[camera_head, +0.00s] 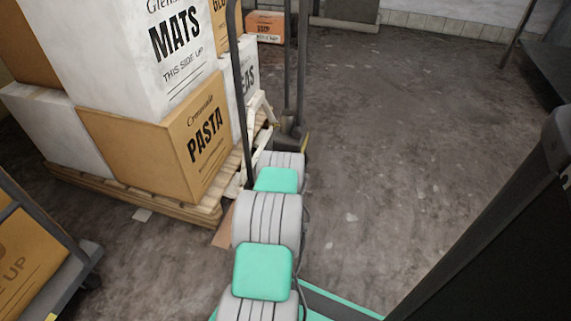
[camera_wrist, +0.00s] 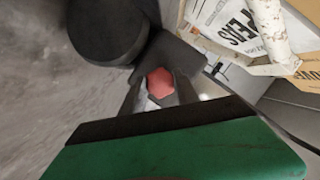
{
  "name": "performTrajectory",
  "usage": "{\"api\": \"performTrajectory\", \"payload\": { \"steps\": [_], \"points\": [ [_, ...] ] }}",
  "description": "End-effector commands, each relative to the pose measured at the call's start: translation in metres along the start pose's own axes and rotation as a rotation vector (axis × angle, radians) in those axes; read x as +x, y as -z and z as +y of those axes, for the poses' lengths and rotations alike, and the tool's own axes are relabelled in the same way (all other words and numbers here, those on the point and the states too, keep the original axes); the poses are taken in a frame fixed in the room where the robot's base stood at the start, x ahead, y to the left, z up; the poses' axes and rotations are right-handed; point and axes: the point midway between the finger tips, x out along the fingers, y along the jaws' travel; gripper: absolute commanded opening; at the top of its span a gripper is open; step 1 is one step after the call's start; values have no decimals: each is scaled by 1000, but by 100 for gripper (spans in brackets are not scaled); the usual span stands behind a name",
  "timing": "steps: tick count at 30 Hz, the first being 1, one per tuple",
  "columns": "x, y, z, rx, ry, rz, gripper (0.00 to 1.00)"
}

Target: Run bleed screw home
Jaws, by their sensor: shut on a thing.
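The bleed screw (camera_wrist: 160,80), a red six-sided head, shows in the wrist view between the two dark fingers of my gripper (camera_wrist: 160,92). My gripper is shut on it, with one finger on each side. The screw's head is in front of a dark grey block (camera_wrist: 178,55), and its shank and thread are hidden. In the head view my own arm reaches forward toward a dark upright frame beside the pallet. My gripper and the screw cannot be made out there.
A black round part (camera_wrist: 105,28) sits close to my fingers. A wooden pallet (camera_head: 130,192) stacked with cartons, including a PASTA box (camera_head: 175,150) and a MATS box (camera_head: 150,60), stands left. A cart (camera_head: 78,262) is at lower left. The floor (camera_head: 400,130) right is open.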

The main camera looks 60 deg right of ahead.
Motion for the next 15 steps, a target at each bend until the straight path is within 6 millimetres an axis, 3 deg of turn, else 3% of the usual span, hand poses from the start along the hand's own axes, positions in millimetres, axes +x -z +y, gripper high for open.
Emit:
{"api": "performTrajectory", "payload": {
  "steps": [1, 8, 15],
  "points": [
    [1, 7, 2, -4, -3, 12, 38],
    [0, 0, -2, -4, 1, 2, 57],
    [0, -3, -4, -4, 4, -3, 58]
  ]
}}
